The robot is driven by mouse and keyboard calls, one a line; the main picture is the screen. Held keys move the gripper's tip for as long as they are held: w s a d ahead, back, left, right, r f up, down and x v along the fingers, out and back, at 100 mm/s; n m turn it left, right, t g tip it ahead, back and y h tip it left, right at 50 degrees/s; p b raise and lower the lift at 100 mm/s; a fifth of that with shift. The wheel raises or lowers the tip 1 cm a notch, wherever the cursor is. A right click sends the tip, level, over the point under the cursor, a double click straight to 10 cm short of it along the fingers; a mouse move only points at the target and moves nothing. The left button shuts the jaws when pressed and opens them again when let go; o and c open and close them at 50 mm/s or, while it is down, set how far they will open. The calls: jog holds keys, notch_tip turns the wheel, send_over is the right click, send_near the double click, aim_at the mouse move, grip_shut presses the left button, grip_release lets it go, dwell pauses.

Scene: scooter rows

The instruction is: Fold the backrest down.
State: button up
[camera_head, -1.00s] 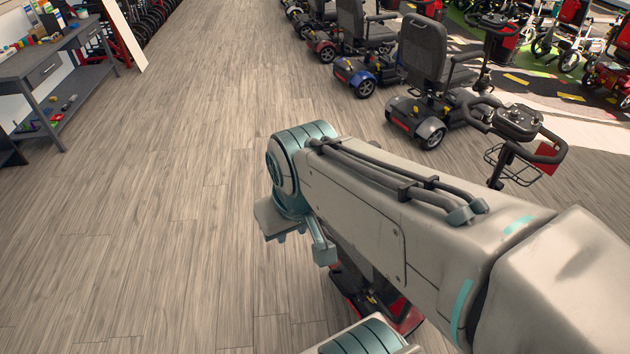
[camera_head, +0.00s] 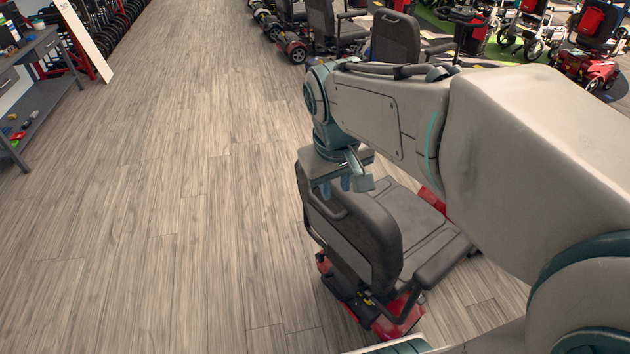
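A red scooter with a dark grey seat (camera_head: 410,225) stands below my arm in the head view. Its backrest (camera_head: 345,235) is upright, with its back toward the open floor at left. My gripper (camera_head: 347,184) is at the top edge of the backrest, pointing down. It overlaps the top edge in the picture; I cannot tell whether it touches. The fingers are small and partly hidden, so their opening is unclear. My arm hides the scooter's front and handlebar.
A row of other scooters (camera_head: 395,38) stands at the back, behind my arm. A grey workbench (camera_head: 32,75) is at the far left, with a leaning white board (camera_head: 82,40) and bicycles beyond. The wooden floor (camera_head: 170,200) at left is clear.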

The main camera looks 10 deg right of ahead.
aim_at(322, 205)
jog(key=w+a+f+n+g+h+b, duration=0.1)
jog(key=w+f+b, duration=0.1)
jog(key=w, duration=0.4)
jog(key=w+a+f+n+b, duration=0.1)
jog(key=w+f+n+b, duration=0.15)
jog(key=w, duration=0.25)
jog(key=shift+m, duration=0.45)
jog(key=p+x, duration=0.1)
jog(key=x, duration=1.3)
jog(key=shift+d, duration=0.15)
grip_shut()
